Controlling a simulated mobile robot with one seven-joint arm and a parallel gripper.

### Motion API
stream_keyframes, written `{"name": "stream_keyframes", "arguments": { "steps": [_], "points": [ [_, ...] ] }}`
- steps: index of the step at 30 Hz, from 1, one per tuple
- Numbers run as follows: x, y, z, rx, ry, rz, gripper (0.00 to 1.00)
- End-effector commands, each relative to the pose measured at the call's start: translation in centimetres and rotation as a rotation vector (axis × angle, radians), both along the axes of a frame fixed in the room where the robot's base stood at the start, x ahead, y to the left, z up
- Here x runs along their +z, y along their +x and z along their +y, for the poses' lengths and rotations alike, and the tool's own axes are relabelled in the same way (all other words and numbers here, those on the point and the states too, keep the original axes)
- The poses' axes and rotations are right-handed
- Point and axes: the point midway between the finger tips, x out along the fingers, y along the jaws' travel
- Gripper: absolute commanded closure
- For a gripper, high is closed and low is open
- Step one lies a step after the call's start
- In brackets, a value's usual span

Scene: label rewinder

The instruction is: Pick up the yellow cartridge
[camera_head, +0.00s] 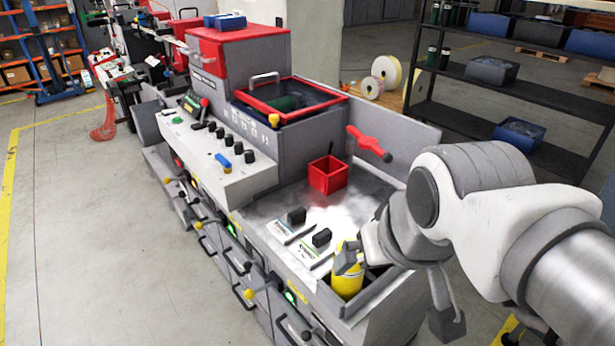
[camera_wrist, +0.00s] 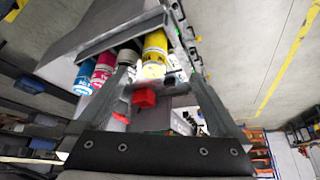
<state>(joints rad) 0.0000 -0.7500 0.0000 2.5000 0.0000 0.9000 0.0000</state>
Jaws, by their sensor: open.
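The yellow cartridge (camera_head: 347,284) stands upright in a slot at the front right of the machine in the head view. It also shows in the wrist view (camera_wrist: 155,55), near the top middle, between and beyond the fingers. My gripper (camera_head: 352,254) is at the upper end of the cartridge and partly covers it in the head view. In the wrist view my gripper (camera_wrist: 162,82) is open, with a finger on each side and nothing held. I cannot tell whether a finger touches the cartridge.
Cyan (camera_wrist: 84,78) and magenta (camera_wrist: 103,70) cartridges, with a dark one, stand left of the yellow one in the wrist view. A red bin (camera_head: 328,175) and black-handled covers (camera_head: 321,237) sit on the machine top. A red lever (camera_head: 368,142) stands behind.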

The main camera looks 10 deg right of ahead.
Motion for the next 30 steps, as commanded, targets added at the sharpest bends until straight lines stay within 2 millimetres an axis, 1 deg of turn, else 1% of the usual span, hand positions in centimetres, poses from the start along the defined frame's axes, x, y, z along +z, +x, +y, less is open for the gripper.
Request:
{"name": "stream_keyframes", "arguments": {
  "steps": [13,17,20,23,30],
  "points": [
    [0.0,0.0,0.0,0.002,-0.001,0.0,0.0],
    [0.4,0.4,0.0,0.056,-0.036,0.017,0.0],
    [0.9,1.2,-0.1,0.178,-0.109,0.057,0.0],
    [1.5,2.4,-0.1,0.365,-0.209,0.112,0.0],
    [2.3,5.6,-0.1,0.877,-0.415,0.254,0.0]
  ]
}}
